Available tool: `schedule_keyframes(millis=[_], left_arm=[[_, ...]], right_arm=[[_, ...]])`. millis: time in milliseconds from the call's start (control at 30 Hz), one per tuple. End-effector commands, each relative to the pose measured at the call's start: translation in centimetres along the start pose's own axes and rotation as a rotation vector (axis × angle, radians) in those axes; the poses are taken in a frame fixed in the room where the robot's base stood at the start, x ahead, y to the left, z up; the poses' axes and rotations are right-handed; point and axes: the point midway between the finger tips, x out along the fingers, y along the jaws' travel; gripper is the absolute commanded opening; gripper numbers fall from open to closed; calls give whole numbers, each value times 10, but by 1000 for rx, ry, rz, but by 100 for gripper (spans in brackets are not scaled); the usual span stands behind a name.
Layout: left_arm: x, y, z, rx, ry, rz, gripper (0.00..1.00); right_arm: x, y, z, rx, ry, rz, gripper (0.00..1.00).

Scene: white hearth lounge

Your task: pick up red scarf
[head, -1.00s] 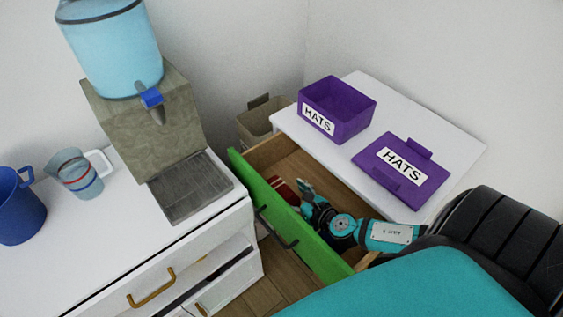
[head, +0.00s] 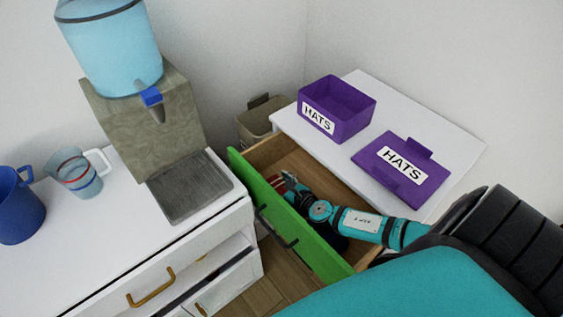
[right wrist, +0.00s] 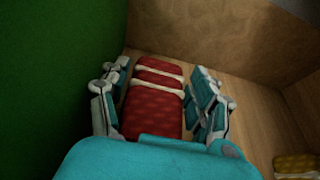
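The red scarf (right wrist: 155,105), folded with pale edges, lies in the open drawer. In the head view only a small part of it (head: 277,184) shows, just past my right gripper (head: 289,178). In the right wrist view the fingers of my right gripper (right wrist: 158,100) are apart, one on each side of the scarf. The left finger is close to its edge; I cannot tell whether either finger touches it. The drawer (head: 306,170) has a green front and wooden inside. My left gripper is not in view.
The green drawer front (right wrist: 60,80) rises close on the left. A yellow patterned item (right wrist: 297,165) lies at lower right. A purple hats box (head: 350,112) and its lid (head: 402,170) are on the white top above. A water dispenser (head: 150,125) stands left.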

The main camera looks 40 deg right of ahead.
Motion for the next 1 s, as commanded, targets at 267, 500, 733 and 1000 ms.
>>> schedule_keyframes(millis=[267, 500, 733, 1000], left_arm=[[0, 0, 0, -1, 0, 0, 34], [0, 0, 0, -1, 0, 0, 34], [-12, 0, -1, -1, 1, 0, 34], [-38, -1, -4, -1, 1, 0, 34]], right_arm=[[0, 0, 0, 0, 0, 0, 23], [0, 0, 1, 0, 0, -1, 23], [-7, 0, 18, -1, -3, 0, 23], [-27, -1, 67, -3, -5, 1, 23]])
